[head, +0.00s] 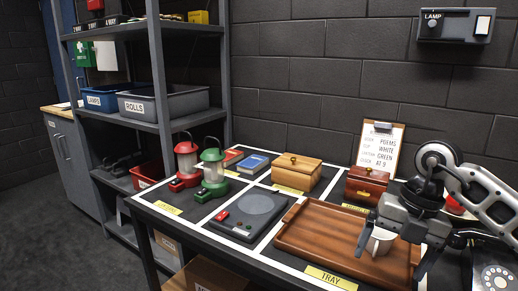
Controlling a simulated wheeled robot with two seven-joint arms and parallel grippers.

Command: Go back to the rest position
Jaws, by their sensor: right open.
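My right gripper (393,248) reaches in from the right over the tray, pointing down with its fingers apart. A white cup (380,243) stands on the wooden tray (318,234), between the fingers in the picture; the gripper hides part of it. I cannot tell whether a finger touches the cup. My left gripper is out of the head view.
On the table stand a red lantern (187,160), a green lantern (212,168), a blue book (252,163), a wooden box (296,173), a dark red box (366,184) and a grey round plate (250,210). A clipboard (381,148) leans behind. A lamp switch (455,24) is on the wall.

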